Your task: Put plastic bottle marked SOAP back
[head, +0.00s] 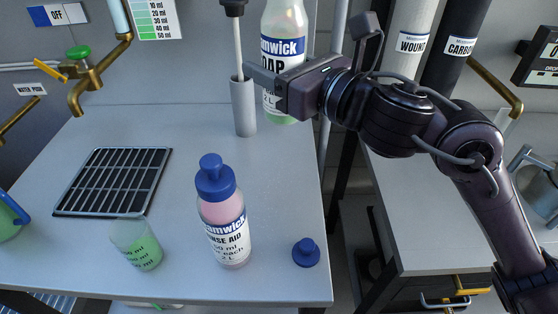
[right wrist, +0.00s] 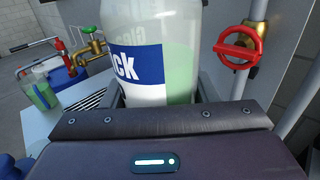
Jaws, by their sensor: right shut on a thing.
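The SOAP bottle (head: 284,40) is clear plastic with a blue and white label and pale green liquid low inside. It is upright at the back right of the table; its top is cut off by the frame. My right gripper (head: 277,82) is shut around it from the right. I cannot tell whether its base touches anything. In the right wrist view the bottle (right wrist: 155,60) stands between the fingers, label facing left. My left gripper is not in view.
On the table (head: 180,190) stand a RINSE AID bottle (head: 225,225), a beaker of green liquid (head: 136,245), a loose blue cap (head: 306,252) and a grey tube holder (head: 243,108) beside the SOAP bottle. A drain grate (head: 112,180) lies left. A red valve (right wrist: 238,45) shows at right.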

